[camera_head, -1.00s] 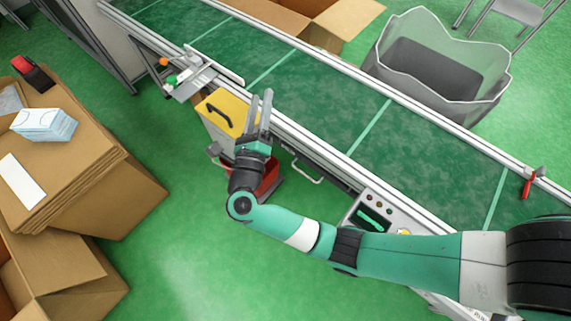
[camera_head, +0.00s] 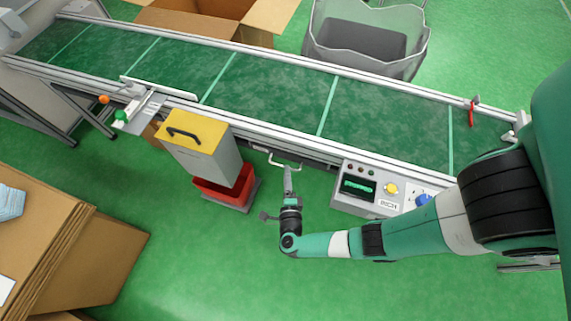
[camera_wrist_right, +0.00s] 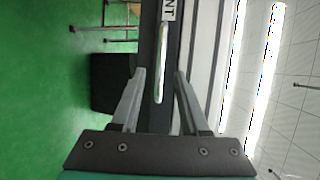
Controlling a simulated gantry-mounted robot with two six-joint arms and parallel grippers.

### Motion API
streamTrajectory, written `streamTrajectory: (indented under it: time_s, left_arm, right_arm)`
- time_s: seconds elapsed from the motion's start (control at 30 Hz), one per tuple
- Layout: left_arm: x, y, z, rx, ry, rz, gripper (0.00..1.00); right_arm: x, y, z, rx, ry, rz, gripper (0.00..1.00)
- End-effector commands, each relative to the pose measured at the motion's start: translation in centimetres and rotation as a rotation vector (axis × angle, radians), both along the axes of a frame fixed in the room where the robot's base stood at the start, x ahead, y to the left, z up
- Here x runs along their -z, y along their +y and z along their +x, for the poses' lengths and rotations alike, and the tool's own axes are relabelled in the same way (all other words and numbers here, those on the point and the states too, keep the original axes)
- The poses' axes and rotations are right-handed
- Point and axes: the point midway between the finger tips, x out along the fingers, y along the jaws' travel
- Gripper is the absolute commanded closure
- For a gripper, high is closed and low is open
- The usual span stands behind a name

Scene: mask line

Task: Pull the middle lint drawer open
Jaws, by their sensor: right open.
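The lint drawer's pale bar handle (camera_head: 285,163) sticks out below the near side of the conveyor, in the middle of the frame. The drawer front around it is dark and mostly hidden under the conveyor's edge. My right gripper (camera_head: 287,172) is at this handle, reaching in from below. In the right wrist view the bright handle (camera_wrist_right: 160,62) lines up between the two spread fingers of my right gripper (camera_wrist_right: 160,74). The fingers are open; I cannot tell how deep the handle lies between them. Part of a label, "NT" (camera_wrist_right: 169,10), shows on the dark front. My left gripper is out of view.
A yellow-topped grey box (camera_head: 200,140) with a red bin (camera_head: 225,190) stands left of the gripper. A control panel (camera_head: 370,190) is close on its right. The conveyor belt (camera_head: 270,90) runs above and is empty. Green floor in front is clear; cardboard boxes (camera_head: 90,260) are lower left.

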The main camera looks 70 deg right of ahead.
Motion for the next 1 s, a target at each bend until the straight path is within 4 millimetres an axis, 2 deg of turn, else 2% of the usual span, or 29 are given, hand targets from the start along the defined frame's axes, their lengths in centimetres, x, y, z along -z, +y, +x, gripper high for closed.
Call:
streamTrajectory:
  time_s: [0.1,0.2,0.33,0.57,0.8,1.0]
  left_arm:
    - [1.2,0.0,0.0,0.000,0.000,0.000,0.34]
    - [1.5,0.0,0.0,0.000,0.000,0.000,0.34]
    - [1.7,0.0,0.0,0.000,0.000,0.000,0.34]
    - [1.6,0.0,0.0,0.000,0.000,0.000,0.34]
    - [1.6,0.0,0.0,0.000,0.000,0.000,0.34]
    - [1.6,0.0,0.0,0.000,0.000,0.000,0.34]
  right_arm:
    - [0.8,-2.2,0.8,0.005,-0.003,-0.001,0.55]
    - [0.9,-3.4,1.4,0.004,-0.003,0.001,0.55]
    - [0.8,-4.0,1.8,-0.001,-0.001,-0.001,0.55]
    - [0.8,-4.1,1.8,-0.002,-0.002,-0.001,0.55]
    - [0.8,-4.1,1.8,-0.002,-0.002,-0.001,0.98]
    - [0.8,-4.1,1.8,-0.002,-0.002,-0.001,1.00]
